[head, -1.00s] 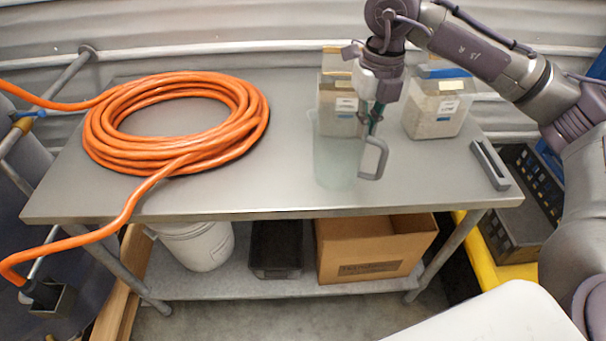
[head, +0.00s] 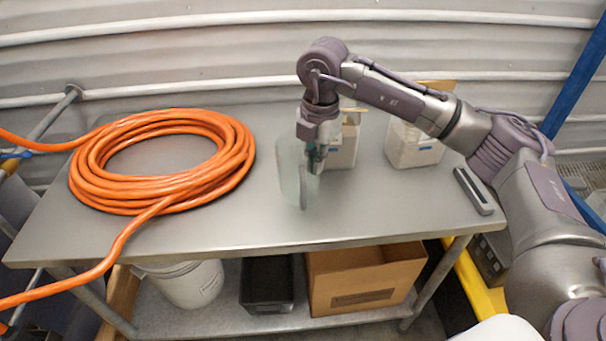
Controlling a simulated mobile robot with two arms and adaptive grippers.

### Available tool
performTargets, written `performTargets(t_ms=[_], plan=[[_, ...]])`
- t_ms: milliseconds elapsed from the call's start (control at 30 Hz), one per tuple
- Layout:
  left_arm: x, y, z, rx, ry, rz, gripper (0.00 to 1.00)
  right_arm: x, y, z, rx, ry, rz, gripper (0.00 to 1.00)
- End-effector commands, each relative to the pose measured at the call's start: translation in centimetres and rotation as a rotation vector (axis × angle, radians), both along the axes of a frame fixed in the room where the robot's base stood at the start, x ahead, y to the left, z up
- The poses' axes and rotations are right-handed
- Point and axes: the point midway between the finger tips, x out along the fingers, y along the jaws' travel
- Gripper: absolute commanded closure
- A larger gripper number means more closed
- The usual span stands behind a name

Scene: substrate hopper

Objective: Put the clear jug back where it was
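The clear jug (head: 288,172) is a faint, see-through vessel over the middle of the steel table (head: 225,222), right of the hose coil. Its grey handle faces the front right. My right gripper (head: 314,163) points down at the jug's upper handle side and appears shut on it; the fingers are partly blurred and overlap the jug. The jug looks roughly upright. I cannot tell whether its base touches the table. My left gripper is not in view.
A coil of orange hose (head: 245,165) covers the table's left part. Two labelled containers stand behind and right of the gripper, one (head: 343,152) partly hidden, the other (head: 410,150) under my arm. A grey bar-shaped object (head: 473,191) lies at the right edge. The front middle is clear.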

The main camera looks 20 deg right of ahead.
Motion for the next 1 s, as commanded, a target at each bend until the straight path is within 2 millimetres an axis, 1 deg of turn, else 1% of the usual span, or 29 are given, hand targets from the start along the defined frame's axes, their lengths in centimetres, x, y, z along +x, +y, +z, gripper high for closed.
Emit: performTargets(t_ms=[33, 67, 200, 267, 400, 533, 600, 800, 933, 1000], plan=[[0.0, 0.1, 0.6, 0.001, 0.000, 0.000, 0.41, 0.5, 0.8, -0.2, 0.002, 0.002, 0.001, 1.00], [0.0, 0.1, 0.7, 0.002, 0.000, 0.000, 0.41, 0.7, 1.1, -0.5, 0.001, 0.002, 0.002, 1.00], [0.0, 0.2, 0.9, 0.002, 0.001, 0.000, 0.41, 1.3, 2.0, -1.3, 0.001, 0.000, 0.001, 1.00], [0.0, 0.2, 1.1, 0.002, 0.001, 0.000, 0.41, 1.3, 2.0, -1.7, 0.000, 0.001, 0.000, 1.00], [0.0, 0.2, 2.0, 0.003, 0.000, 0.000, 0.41, 1.2, 2.0, -3.7, 0.000, 0.004, -0.001, 1.00], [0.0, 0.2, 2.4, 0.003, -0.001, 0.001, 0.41, 1.3, 2.0, -5.2, 0.000, 0.001, -0.001, 1.00], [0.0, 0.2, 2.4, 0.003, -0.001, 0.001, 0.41, 1.3, 2.0, -5.5, 0.000, 0.000, 0.000, 1.00], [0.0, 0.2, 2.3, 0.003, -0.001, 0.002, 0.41, 1.3, 2.0, -5.5, 0.000, -0.001, 0.000, 1.00], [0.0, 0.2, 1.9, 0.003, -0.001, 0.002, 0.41, 1.3, 2.0, -6.0, 0.000, -0.001, 0.000, 1.00], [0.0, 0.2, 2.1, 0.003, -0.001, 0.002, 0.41, 1.3, 2.0, -5.8, 0.000, 0.000, 0.000, 0.86]])
